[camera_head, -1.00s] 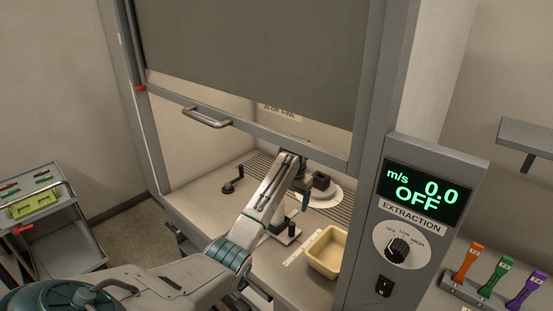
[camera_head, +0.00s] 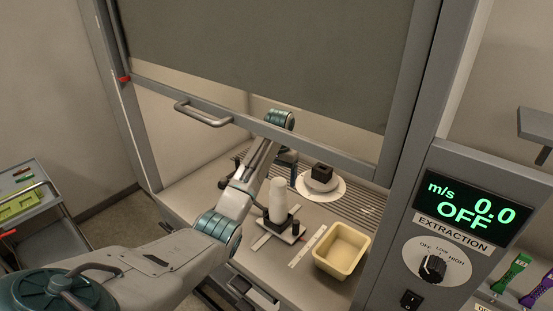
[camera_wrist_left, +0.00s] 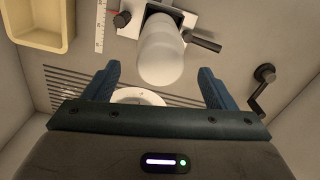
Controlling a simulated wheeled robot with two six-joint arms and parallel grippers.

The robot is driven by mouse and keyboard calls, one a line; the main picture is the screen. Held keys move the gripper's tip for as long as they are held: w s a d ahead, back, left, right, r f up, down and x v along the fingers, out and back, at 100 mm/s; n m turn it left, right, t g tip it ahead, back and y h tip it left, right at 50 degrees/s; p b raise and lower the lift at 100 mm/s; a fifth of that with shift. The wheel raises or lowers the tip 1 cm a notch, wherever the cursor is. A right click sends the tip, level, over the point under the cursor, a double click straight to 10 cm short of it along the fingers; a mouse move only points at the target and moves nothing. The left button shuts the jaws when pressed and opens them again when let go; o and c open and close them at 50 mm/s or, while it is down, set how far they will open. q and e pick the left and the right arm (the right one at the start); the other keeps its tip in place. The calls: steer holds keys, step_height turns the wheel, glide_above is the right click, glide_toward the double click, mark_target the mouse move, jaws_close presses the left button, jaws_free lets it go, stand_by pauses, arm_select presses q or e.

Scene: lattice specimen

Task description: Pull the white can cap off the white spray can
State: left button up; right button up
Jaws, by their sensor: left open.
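The white spray can (camera_head: 278,205) stands upright in a dark holder (camera_head: 277,224) on a pale base plate on the hood's worktop. In the left wrist view its white rounded upper end, the can cap (camera_wrist_left: 161,61), faces me; the seam between cap and can is not clear. My left gripper (camera_wrist_left: 160,84) is open, with one blue finger on each side of the cap's line and visible space on both sides. It is empty. In the head view the gripper is mostly hidden behind my arm and the hood frame. My right gripper is not in view.
A cream tray (camera_head: 320,261) stands right of the holder, with a white ruler strip (camera_head: 307,246) between. A dark block on a round white piece (camera_head: 322,180) sits behind. A black crank (camera_wrist_left: 262,82) shows in the wrist view.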

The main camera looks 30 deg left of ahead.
arm_select(q)
steer(key=f, duration=0.2)
steer(key=shift+s+a+f, duration=0.15)
steer(key=shift+s+f, duration=0.1)
steer(key=shift+f, duration=0.05)
steer(key=shift+d, duration=0.25)
steer(key=shift+f, duration=0.1)
steer(key=shift+a, duration=0.1)
steer(key=c, duration=1)
steer(key=shift+o, duration=1.1)
steer(key=shift+c, duration=1.1)
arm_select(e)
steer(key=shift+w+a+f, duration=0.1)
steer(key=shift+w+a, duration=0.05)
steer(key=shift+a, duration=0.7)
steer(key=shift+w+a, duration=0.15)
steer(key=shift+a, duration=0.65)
